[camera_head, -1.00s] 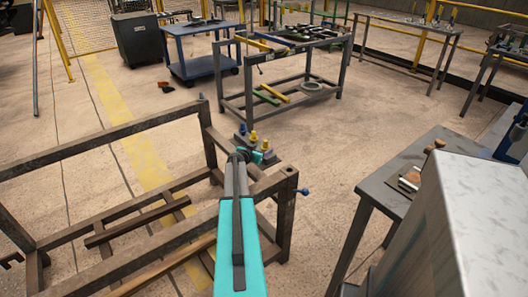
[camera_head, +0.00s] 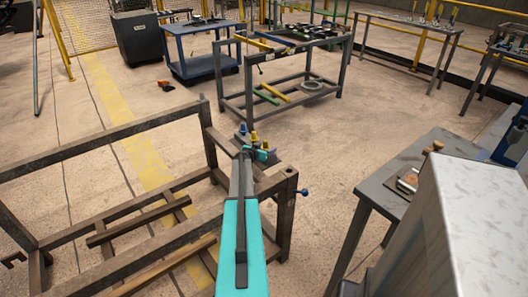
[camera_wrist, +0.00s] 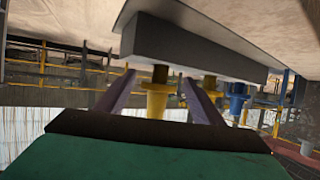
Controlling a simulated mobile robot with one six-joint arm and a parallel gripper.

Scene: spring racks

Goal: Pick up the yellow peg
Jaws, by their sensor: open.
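Two yellow pegs stand on a grey block (camera_head: 240,139) at the corner of the dark frame, one (camera_head: 254,136) farther back and another (camera_head: 264,146) nearer. A blue peg (camera_head: 242,129) stands beside them. The wrist view is upside down, with the grey block (camera_wrist: 190,48) at the top. There my gripper (camera_wrist: 158,78) is open, one finger on each side of a yellow peg (camera_wrist: 157,95) in the picture; I cannot see contact. A second yellow peg (camera_wrist: 209,86) and a blue peg (camera_wrist: 236,98) are right of it. My arm partly hides the block in the head view.
The brown metal frame (camera_head: 95,134) surrounds the area on the left. A grey side table (camera_head: 385,186) stands at right.

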